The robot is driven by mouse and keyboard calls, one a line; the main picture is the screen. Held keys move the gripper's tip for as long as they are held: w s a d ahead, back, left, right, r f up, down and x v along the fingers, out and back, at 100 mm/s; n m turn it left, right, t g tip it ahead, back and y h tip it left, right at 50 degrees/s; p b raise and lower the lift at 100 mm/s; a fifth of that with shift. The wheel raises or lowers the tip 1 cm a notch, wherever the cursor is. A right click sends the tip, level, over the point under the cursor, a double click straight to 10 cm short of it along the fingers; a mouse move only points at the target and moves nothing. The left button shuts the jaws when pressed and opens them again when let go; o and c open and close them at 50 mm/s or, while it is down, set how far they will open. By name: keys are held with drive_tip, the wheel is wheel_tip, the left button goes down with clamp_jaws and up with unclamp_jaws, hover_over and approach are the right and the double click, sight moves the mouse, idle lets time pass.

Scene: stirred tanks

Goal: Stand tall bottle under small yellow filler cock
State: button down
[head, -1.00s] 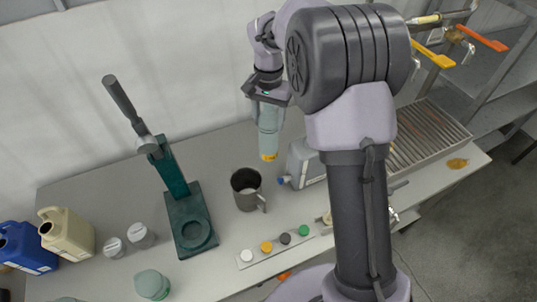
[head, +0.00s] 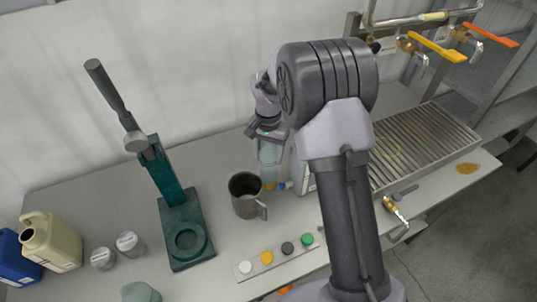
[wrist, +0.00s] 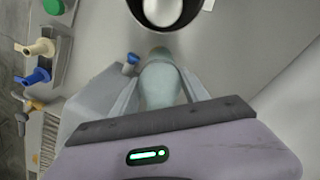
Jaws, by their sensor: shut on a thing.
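My gripper (head: 268,146) is shut on a tall pale green bottle (head: 270,157) with a yellow end at the bottom. The bottle hangs roughly upright at the back of the bench, beside the steel mug; its clearance above the bench is hard to judge. In the wrist view the bottle (wrist: 160,82) sits between the two fingers. A cock with a yellow lever (head: 435,47) is on the pipe at the upper right, above a slatted drain tray (head: 440,125). My arm stands between it and the bottle.
A steel mug (head: 246,205) stands close to the bottle. An orange-levered cock (head: 493,37) is at far right. A green press (head: 185,230), a cap strip (head: 275,257) and a beige canister (head: 52,240) stand left.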

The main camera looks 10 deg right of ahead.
drive_tip(key=shift+f, duration=0.15)
drive_tip(key=c, duration=0.6)
unclamp_jaws()
drive_tip(key=shift+o, duration=0.2)
